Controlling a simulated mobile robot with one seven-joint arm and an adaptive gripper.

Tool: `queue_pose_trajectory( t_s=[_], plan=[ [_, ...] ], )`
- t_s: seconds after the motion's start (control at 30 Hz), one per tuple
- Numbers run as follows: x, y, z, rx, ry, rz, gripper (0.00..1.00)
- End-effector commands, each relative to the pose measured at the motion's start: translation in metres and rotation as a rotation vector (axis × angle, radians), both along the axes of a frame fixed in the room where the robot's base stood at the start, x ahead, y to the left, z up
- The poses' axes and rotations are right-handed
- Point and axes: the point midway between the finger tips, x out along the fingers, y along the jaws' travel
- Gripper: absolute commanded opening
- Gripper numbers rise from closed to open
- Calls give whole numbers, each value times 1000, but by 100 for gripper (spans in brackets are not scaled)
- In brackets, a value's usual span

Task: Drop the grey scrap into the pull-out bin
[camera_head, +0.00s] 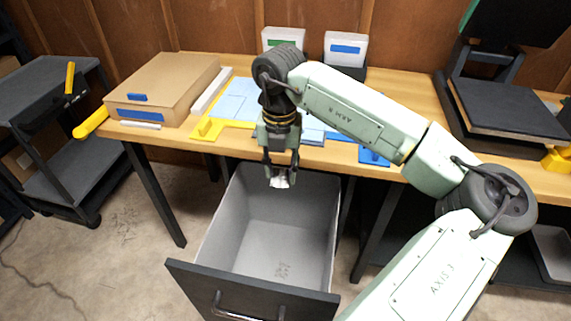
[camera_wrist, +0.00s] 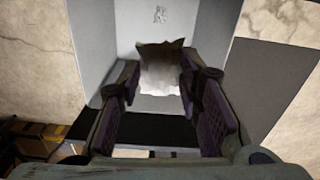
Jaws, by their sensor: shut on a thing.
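The grey scrap (camera_head: 279,181) is a small crumpled pale piece between the fingertips of my gripper (camera_head: 281,168). In the wrist view the scrap (camera_wrist: 161,70) shows between the two dark fingers of my gripper (camera_wrist: 160,88), which are shut on it. The pull-out bin (camera_head: 218,228) is an open grey box with a dark front panel and a handle, pulled out below the table. My gripper points down over the back part of the bin, near its rear wall. The wrist view shows the bin's inner wall (camera_wrist: 100,45) and floor beyond the scrap.
The wooden table (camera_head: 405,88) stands behind the bin. On it are a cardboard box (camera_head: 165,85), blue sheets (camera_head: 237,100), a yellow piece (camera_head: 207,129) and two white containers (camera_head: 345,48). A dark cart (camera_head: 60,130) stands at the left. A small patterned mark shows on the bin floor.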

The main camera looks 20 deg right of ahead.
Motion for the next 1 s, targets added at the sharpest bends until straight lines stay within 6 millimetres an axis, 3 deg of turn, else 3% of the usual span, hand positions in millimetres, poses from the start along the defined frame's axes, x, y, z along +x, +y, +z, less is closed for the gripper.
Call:
queue_pose_trajectory(
  t_s=[0.43,0.8,0.83,1.0],
  plan=[
    [0,0,-50,1,0,3,23],
    [0,0,-56,0,0,3,23],
    [0,0,-56,0,0,3,34],
    [0,0,-56,0,0,3,46]
  ],
)
